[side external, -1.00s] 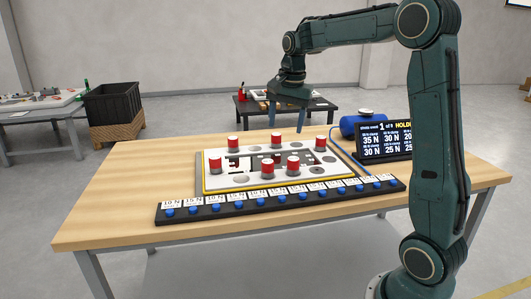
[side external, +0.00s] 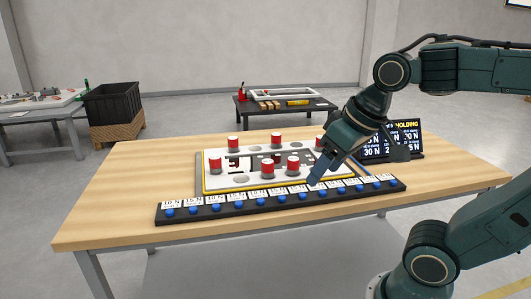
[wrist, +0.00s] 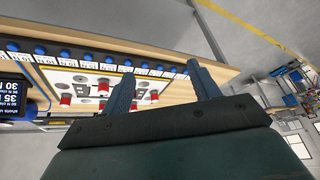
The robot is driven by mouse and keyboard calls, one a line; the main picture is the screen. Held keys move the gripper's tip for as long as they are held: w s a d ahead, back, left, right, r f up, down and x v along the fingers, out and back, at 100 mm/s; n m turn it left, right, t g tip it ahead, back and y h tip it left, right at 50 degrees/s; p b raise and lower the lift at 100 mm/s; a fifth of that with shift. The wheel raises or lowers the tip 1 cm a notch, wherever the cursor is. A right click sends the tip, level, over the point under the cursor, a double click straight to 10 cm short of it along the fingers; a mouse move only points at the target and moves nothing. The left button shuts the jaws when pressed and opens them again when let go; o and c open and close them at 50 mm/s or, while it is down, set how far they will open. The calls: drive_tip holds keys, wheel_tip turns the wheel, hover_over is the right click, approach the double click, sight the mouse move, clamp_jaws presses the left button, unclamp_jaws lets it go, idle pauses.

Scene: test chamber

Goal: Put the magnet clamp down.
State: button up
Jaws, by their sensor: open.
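Several red-and-white cylindrical magnet clamps, such as this front one (side external: 268,169), stand upright on a pale plate with a yellow edge (side external: 225,189). They also show in the wrist view, where one clamp (wrist: 65,101) is near the left. The back right clamp (side external: 320,142) is partly hidden by my arm. My gripper (side external: 360,164) is tilted above the right end of the plate and the labelled strip. Its two blue-grey fingers are spread apart in the wrist view (wrist: 161,73), with no clamp between them.
A black strip (side external: 240,212) with newton labels and blue knobs runs along the plate's front. A display (side external: 408,133) stands at the right, partly hidden by my arm. The wooden table (side external: 115,215) is bare at the left.

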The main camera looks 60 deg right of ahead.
drive_tip(key=s+f+n, duration=0.1)
drive_tip(key=s+a+f+n, duration=0.1)
drive_tip(key=s, duration=0.1)
drive_tip(key=shift+a, duration=0.1)
drive_tip(key=shift+w, duration=0.1)
idle(1.6)
